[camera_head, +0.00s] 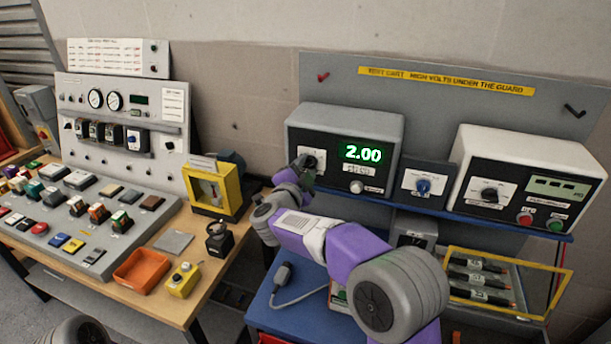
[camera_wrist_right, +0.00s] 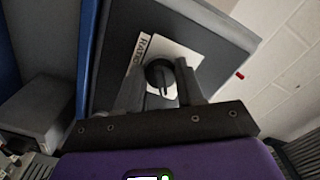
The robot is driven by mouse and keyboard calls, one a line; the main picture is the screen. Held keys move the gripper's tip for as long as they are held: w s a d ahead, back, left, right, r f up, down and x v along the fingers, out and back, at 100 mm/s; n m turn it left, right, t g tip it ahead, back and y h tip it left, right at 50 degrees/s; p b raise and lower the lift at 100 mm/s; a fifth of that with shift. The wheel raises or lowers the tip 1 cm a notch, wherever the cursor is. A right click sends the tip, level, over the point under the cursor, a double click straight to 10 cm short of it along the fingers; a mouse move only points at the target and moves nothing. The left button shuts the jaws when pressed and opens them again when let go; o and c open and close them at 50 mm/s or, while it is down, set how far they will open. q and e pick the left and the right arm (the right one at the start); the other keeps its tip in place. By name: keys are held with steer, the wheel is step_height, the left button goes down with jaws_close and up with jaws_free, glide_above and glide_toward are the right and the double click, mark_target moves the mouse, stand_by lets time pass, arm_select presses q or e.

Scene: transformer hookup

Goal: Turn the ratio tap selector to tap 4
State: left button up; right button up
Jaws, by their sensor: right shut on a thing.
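The ratio tap selector is a black knob on a white plate, seen between my fingers in the right wrist view (camera_wrist_right: 158,74); the plate's lettering starts "RATIO". In the head view its white plate (camera_head: 318,156) shows at the left of a grey instrument box (camera_head: 300,118), partly hidden by my gripper. The box's green display (camera_head: 362,154) reads 2.00. My right gripper (camera_head: 302,166), with its purple arm, is at the knob, one finger on each side, shut on it. The tap numbers are too small to read. My left gripper is out of view.
A small box with a blue knob (camera_head: 423,186) and a white-topped box with red and green buttons (camera_head: 525,180) stand to the right on the blue cart. A yellow guard frame (camera_head: 500,262) is below. A control bench (camera_head: 120,222) with several parts stands left.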

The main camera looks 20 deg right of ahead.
steer(key=shift+m+b, duration=0.35)
steer(key=shift+m, duration=0.15)
steer(key=o, duration=1)
steer(key=shift+a, duration=0.1)
steer(key=v, duration=0.7)
steer(key=shift+s+a, duration=0.15)
steer(key=shift+s, duration=0.1)
steer(key=shift+r, duration=0.1)
